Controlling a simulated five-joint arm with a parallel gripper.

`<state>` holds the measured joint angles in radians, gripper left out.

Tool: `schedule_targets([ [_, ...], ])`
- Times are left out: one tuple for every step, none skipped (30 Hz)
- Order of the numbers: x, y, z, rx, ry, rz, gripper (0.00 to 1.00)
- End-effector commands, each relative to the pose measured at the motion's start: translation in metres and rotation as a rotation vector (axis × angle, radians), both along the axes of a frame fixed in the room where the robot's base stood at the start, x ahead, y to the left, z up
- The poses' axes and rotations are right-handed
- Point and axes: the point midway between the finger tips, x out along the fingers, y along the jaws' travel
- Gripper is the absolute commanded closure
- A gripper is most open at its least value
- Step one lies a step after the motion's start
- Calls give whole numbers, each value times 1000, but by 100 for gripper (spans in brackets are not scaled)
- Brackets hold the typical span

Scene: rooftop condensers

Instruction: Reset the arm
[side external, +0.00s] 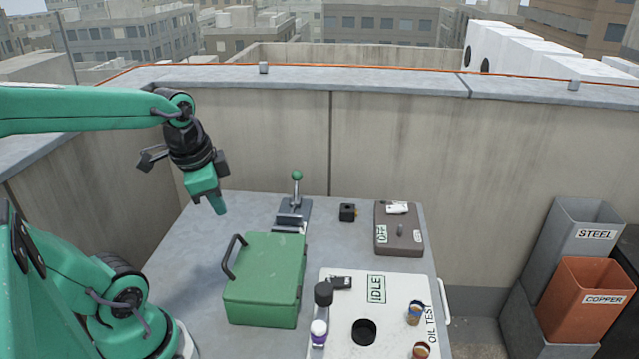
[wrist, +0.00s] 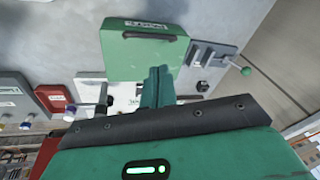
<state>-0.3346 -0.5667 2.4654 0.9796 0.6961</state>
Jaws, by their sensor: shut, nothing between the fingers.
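My green arm reaches in from the left in the side view. My gripper (side external: 220,211) points down, shut and empty, in the air over the far left part of the grey table (side external: 190,250). It is up and to the left of the green case (side external: 265,280) in the picture, apart from it. In the wrist view the shut fingers (wrist: 157,72) show in front of the case (wrist: 125,55).
A green-knobbed lever (side external: 297,190) stands behind the case. A small black block (side external: 347,212), a brown box marked OFF (side external: 400,240) and a white IDLE panel (side external: 385,318) lie rightward. STEEL (side external: 570,235) and COPPER (side external: 583,310) bins stand beyond the table. A wall (side external: 420,150) closes the back.

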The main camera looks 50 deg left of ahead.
Motion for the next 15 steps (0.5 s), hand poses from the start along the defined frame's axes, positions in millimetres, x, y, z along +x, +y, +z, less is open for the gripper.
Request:
schedule_targets([
  [3, -9, 4, -9, -31, 24, 100],
  [4, -13, 6, -17, -48, 44, 100],
  [6, -19, 9, -29, -70, 70, 100],
  [7, -24, 11, -39, -87, 89, 100],
  [8, -28, 12, -50, -103, 110, 100],
  [9, -34, 15, -65, -126, 135, 100],
  [9, -39, 17, -78, -142, 154, 100],
  [10, -43, 19, -91, -157, 172, 100],
  [11, -49, 22, -110, -176, 196, 100],
  [11, -52, 23, -122, -187, 212, 100],
  [11, -56, 25, -136, -199, 227, 100],
  [11, -60, 27, -152, -213, 246, 100],
  [11, -63, 28, -163, -222, 258, 100],
  [11, -65, 29, -173, -229, 270, 100],
  [11, -68, 30, -185, -238, 284, 100],
])
